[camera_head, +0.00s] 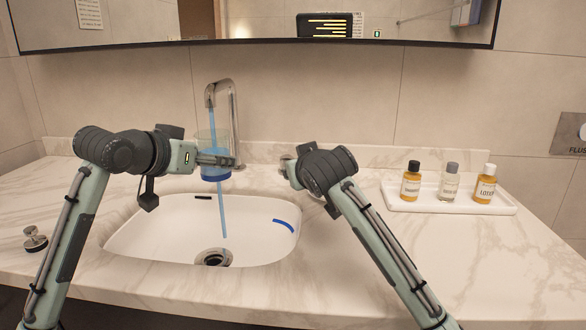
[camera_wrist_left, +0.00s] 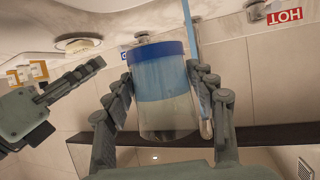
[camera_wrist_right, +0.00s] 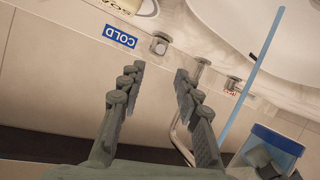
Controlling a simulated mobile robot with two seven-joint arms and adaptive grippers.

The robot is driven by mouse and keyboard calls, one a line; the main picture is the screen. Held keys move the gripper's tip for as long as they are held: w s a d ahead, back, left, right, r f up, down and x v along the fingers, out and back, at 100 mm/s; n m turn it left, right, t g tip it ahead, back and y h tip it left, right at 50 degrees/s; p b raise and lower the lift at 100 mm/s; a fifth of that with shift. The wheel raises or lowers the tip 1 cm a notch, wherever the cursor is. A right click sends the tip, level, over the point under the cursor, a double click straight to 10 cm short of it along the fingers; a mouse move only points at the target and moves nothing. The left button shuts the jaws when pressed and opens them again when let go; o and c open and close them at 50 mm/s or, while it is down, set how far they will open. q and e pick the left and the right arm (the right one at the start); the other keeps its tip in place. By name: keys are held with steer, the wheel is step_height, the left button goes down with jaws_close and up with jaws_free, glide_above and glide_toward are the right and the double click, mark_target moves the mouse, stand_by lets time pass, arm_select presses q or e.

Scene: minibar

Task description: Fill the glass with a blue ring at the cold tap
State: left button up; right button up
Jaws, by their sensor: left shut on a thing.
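The clear glass with a blue ring (camera_head: 215,174) is upright in my left gripper (camera_head: 228,161), whose fingers are shut around it. In the left wrist view, the glass (camera_wrist_left: 163,85) appears upside down and holds pale blue water to about half. The tap (camera_head: 234,105) runs a blue stream (camera_head: 224,215) to the sink drain. The stream lies beside the glass in both wrist views, including the right wrist view (camera_wrist_right: 262,50). My right gripper (camera_wrist_right: 155,85) is open and empty. The COLD label (camera_wrist_right: 119,36) and the knob near it (camera_wrist_right: 159,42) are ahead of its fingers.
The HOT label (camera_wrist_left: 285,17) shows in the left wrist view. The white sink (camera_head: 150,240) lies under the glass. A white tray (camera_head: 440,207) with three small bottles stands on the right. A metal knob-like piece (camera_head: 35,240) is at the left. The counter's front right is clear.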

steer(key=x, duration=1.1)
steer(key=shift+w, duration=0.25)
jaws_close()
